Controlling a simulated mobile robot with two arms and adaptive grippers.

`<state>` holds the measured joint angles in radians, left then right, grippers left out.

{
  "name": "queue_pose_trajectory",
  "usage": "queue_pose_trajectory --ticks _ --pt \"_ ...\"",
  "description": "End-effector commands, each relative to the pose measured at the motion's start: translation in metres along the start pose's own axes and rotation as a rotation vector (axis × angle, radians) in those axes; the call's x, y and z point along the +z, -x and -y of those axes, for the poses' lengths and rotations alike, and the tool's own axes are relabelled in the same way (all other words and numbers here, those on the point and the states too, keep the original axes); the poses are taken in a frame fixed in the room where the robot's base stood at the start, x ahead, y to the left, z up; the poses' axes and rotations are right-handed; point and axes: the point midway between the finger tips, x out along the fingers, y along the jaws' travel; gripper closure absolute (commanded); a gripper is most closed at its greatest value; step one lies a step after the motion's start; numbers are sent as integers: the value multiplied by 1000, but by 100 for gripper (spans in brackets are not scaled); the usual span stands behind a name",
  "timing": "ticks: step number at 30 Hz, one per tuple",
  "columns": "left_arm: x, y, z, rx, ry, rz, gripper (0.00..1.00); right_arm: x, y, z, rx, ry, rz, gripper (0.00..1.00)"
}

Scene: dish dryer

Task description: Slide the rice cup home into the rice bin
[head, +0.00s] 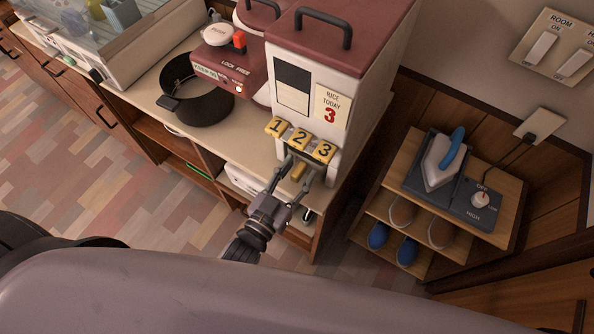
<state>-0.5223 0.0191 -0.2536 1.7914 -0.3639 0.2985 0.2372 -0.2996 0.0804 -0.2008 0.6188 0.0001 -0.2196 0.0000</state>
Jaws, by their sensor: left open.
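The rice bin (318,85) is a tall white box with a maroon lid, at the end of the counter. Yellow keys marked 1, 2 and 3 are on its front. A small tan piece (299,172) shows low at its front, below the keys; it looks like the rice cup's handle. The cup's body is hidden, so I cannot tell how far in it sits. My left gripper (298,170) is open at the bin's front, its fingers on either side of the tan piece. I cannot tell whether they touch it. My right gripper is not in view.
A red-and-white cooker (228,62) and a black round pot (196,103) stand left of the bin on the counter (135,95). At right, a wooden shelf (498,188) holds an iron (440,165) and slippers (403,211). Floor shows between the counter and shelf.

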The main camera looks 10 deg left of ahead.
Motion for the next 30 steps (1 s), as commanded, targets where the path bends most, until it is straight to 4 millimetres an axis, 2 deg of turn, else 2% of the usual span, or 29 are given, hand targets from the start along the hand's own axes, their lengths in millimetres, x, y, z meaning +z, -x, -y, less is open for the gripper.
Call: queue_pose_trajectory --ticks 5,12,18,24,30 --pt "1 17 0 0 1 4 59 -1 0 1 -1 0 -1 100" --pt "1 68 0 0 1 5 59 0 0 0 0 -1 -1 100" --pt "1 103 0 0 1 3 59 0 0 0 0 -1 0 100" --pt "0 118 0 0 0 -1 59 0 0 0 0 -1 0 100" --pt "0 120 0 0 -1 -1 59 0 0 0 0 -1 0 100"
